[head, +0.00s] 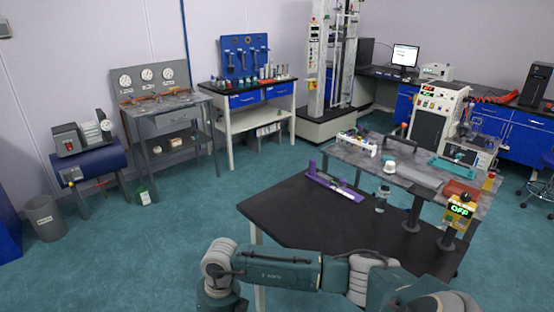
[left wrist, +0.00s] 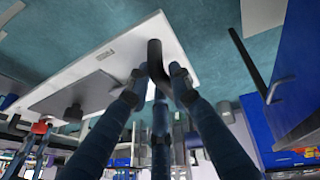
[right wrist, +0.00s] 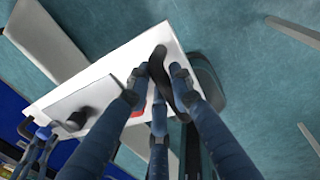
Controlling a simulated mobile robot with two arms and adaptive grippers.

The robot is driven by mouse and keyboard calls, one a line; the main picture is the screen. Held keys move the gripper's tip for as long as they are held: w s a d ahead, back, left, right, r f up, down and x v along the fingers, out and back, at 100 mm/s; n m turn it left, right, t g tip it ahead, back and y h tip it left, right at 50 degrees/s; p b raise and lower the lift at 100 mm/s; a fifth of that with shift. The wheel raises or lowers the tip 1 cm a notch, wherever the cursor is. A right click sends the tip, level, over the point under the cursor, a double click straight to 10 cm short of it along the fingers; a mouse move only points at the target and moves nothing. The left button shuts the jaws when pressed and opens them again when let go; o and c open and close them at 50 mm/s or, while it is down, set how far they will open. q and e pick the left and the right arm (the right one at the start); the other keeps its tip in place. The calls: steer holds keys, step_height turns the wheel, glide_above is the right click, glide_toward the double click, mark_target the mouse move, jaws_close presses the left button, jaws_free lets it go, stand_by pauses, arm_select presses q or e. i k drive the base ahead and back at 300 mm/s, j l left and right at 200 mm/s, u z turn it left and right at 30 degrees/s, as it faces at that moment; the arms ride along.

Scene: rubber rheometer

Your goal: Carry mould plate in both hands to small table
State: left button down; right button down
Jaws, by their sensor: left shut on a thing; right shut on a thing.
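The mould plate shows in the left wrist view (left wrist: 130,50) and the right wrist view (right wrist: 120,65) as a flat white slab with a grey raised panel and a dark handle at each end. My left gripper (left wrist: 158,80) is shut on one dark handle (left wrist: 156,55). My right gripper (right wrist: 158,82) is shut on the handle (right wrist: 158,62) at the opposite end. The plate hangs clear above the teal floor. Neither gripper nor the plate shows in the head view. Which table is the small table is not clear; a black-topped table (head: 290,212) stands in front.
A purple-ended fixture (head: 335,186) lies on the black top's far side. A grey bench (head: 415,180) with equipment adjoins it. A gauge bench (head: 165,103), a tool bench (head: 250,100) and a blue drum machine (head: 90,165) line the left. Floor on the left is open.

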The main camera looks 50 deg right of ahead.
mark_target(329, 238)
steer(key=i, duration=1.15)
steer(key=i+j+z, duration=0.2)
steer(key=i, duration=0.7)
steer(key=z, duration=2.45)
steer(key=i, duration=0.05)
